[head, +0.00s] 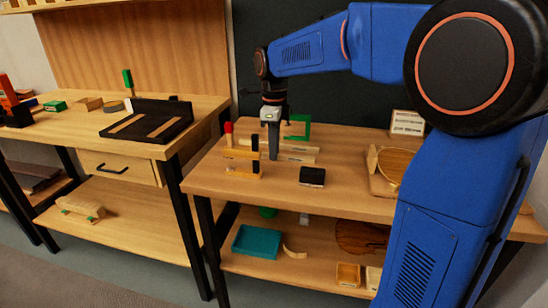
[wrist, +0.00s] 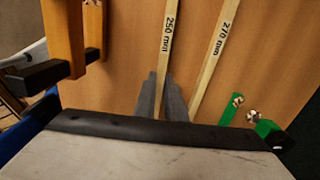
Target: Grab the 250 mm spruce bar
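The 250 mm spruce bar (wrist: 168,38) is a pale, narrow strip with its label facing up in the wrist view. My gripper (wrist: 162,76) has its two grey fingers on either side of this bar, close against it, and looks shut on it. In the head view my gripper (head: 273,157) points straight down at the bench, and the bar (head: 298,158) shows beside the fingers. The bar seems to be at bench level. A parallel, similar bar marked 270 mm (wrist: 214,55) lies to its right in the wrist view, apart from the fingers.
A green piece (wrist: 230,110) lies to the right.

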